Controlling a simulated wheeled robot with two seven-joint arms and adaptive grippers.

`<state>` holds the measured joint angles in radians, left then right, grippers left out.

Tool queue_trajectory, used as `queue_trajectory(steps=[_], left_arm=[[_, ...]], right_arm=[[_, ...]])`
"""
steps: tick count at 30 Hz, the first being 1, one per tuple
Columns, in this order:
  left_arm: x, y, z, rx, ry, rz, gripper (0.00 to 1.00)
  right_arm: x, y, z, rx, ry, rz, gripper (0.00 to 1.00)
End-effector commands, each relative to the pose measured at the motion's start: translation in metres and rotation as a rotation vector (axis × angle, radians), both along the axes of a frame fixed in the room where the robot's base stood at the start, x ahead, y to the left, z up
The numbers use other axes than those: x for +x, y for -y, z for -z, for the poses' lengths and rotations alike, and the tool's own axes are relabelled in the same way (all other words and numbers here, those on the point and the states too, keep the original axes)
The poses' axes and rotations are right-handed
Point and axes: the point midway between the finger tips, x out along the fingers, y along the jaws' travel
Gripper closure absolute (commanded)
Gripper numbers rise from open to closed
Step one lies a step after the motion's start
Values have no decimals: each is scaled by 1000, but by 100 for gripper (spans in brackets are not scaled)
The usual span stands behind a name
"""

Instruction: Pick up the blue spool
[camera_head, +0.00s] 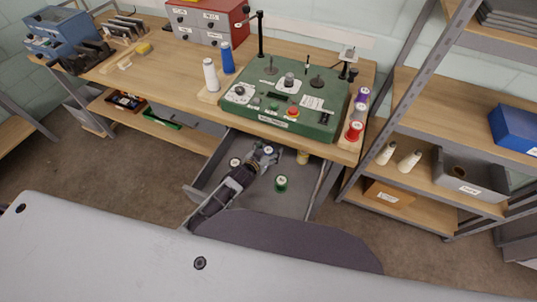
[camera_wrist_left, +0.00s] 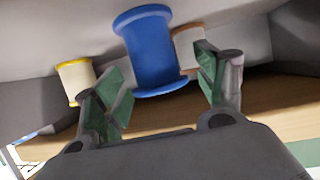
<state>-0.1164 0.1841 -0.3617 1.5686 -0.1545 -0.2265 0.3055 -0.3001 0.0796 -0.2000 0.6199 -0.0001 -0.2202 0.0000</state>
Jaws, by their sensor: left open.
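A blue spool (camera_wrist_left: 150,48) stands out large in the left wrist view, between the two fingers of my left gripper (camera_wrist_left: 164,78). The fingers are apart, and I cannot tell whether either touches the spool. In the head view my left gripper (camera_head: 268,154) reaches down into the open grey drawer (camera_head: 300,198). It largely hides the spool there. Another blue spool (camera_head: 228,58) stands on the workbench, beside a white spool (camera_head: 210,75). My right gripper is not in view.
A green spool (camera_head: 281,183) and a cream spool (camera_head: 303,156) are in the drawer near my gripper. In the wrist view, a yellow-rimmed spool (camera_wrist_left: 75,80) and a brown-rimmed spool (camera_wrist_left: 187,48) flank the blue one. A green machine (camera_head: 285,100) sits above the drawer.

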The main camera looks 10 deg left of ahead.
Motion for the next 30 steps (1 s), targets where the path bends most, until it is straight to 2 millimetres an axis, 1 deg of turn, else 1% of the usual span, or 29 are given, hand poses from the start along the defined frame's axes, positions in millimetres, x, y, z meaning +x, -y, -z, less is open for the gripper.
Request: queue_trajectory(steps=[2, 12, 14, 23, 30], left_arm=[[0, 0, 0, 0, 0, 0, 30], [0, 0, 0, 0, 0, 0, 74], [0, 0, 0, 0, 0, 0, 80], [0, 0, -1, 0, 0, 0, 81], [0, 0, -9, -1, 1, -1, 81]], right_arm=[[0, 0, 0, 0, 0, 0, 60], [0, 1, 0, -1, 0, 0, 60], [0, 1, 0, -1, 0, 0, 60], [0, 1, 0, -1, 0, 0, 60], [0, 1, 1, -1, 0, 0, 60]])
